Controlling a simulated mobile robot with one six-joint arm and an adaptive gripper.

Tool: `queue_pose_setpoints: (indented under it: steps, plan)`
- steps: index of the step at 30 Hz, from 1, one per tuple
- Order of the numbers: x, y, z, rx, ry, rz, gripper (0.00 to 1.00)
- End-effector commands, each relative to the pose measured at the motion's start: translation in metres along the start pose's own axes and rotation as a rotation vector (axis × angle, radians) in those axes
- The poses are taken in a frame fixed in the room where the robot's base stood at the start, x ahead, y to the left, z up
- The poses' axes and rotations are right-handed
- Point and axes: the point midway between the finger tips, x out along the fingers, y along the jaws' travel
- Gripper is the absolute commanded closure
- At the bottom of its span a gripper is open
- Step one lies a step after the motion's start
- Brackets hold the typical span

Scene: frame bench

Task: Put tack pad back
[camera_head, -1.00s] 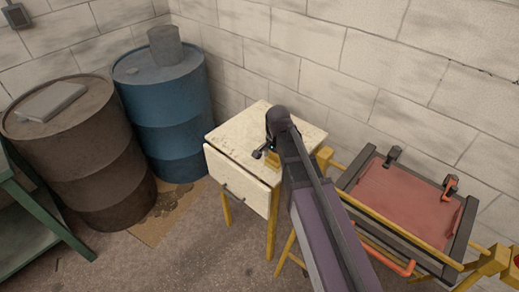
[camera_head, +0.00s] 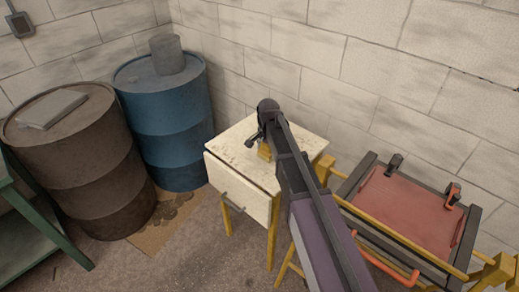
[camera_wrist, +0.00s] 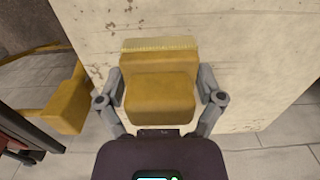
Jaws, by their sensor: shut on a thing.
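My gripper (camera_wrist: 161,100) is shut on a mustard-yellow block with a pale ribbed strip along its far edge, which looks like the tack pad (camera_wrist: 160,88). The fingers press on its left and right sides. I cannot tell whether the pad touches that top. My arm hides part of the cabinet top.
A yellow-railed frame bench (camera_head: 345,206) holding a red panel (camera_head: 412,208) stands to the right. A blue drum (camera_head: 165,130) and a brown drum (camera_head: 80,160) stand left. A block wall (camera_head: 400,70) closes the back. The cabinet top's left part is bare.

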Motion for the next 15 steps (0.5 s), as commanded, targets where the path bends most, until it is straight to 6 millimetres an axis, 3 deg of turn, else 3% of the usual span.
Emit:
queue_pose_setpoints:
  steps: [1, 6, 15]
  plan:
    - [0.002, -0.012, -0.008, 0.0, 0.0, 0.0, 0.52]
    - [0.004, -0.033, -0.02, 0.0, 0.0, 0.0, 0.52]
    - [0.004, -0.04, -0.025, 0.001, 0.0, 0.0, 0.52]
